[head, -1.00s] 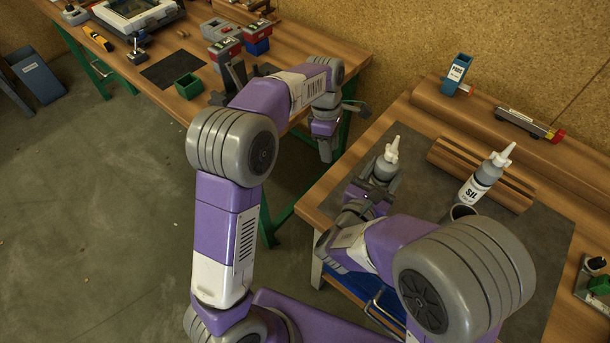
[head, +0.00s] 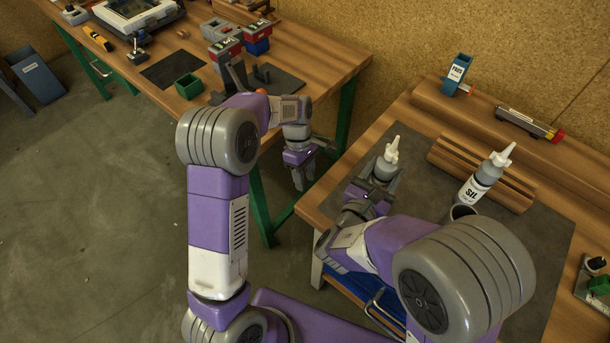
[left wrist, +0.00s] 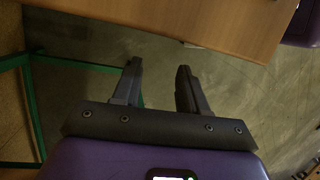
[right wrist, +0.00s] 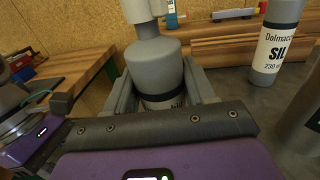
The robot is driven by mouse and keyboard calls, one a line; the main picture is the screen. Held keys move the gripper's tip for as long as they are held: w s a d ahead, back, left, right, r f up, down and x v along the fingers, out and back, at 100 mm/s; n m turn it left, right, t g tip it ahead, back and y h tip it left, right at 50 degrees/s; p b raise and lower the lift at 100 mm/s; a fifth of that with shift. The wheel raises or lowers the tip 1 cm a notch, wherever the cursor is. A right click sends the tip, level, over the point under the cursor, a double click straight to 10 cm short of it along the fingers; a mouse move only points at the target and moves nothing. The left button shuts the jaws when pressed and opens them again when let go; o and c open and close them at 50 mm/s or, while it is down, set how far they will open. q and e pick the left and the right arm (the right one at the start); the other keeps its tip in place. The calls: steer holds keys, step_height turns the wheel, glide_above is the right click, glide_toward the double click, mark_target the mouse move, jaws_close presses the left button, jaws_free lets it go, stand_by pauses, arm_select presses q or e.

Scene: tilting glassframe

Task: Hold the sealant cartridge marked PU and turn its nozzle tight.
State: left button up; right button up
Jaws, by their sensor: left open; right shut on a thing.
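A grey sealant cartridge with a white nozzle (head: 392,150) stands upright at the left of the right-hand bench. My right gripper (head: 378,190) is shut around its body; the cartridge also fills the jaws in the right wrist view (right wrist: 155,65). Its label is mostly hidden by the fingers, so I cannot read its mark.
A slatted wooden rack (head: 450,160) and a grey cup (head: 462,211) are right of the held cartridge. The left bench (head: 330,60) holds a green bin (head: 189,86). Floor shows between the benches.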

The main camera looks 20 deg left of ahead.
arm_select(q)
steer(key=shift+c, duration=0.4)
steer(key=shift+r, duration=0.15)
steer(key=shift+c, duration=1.2)
steer(key=shift+r+n, duration=0.3)
steer(key=shift+r, duration=0.05)
steer(key=shift+c, duration=1.3)
step_height(320, 180, up, 3)
steer(key=shift+s+r+n+t+h, duration=0.1)
steer(key=shift+s+n+t+h, duration=0.05)
steer(key=shift+n+t+h, duration=0.65)
jaws_close()
steer(key=n+t+h, duration=0.7)
steer(key=n+t, duration=0.1)
steer(key=t, duration=0.1)
glide_toward(386, 152)
steer(key=shift+t, duration=0.4)
steer(key=x, duration=0.6)
steer(key=shift+d+f, duration=0.15)
steer(key=shift+f, duration=0.25)
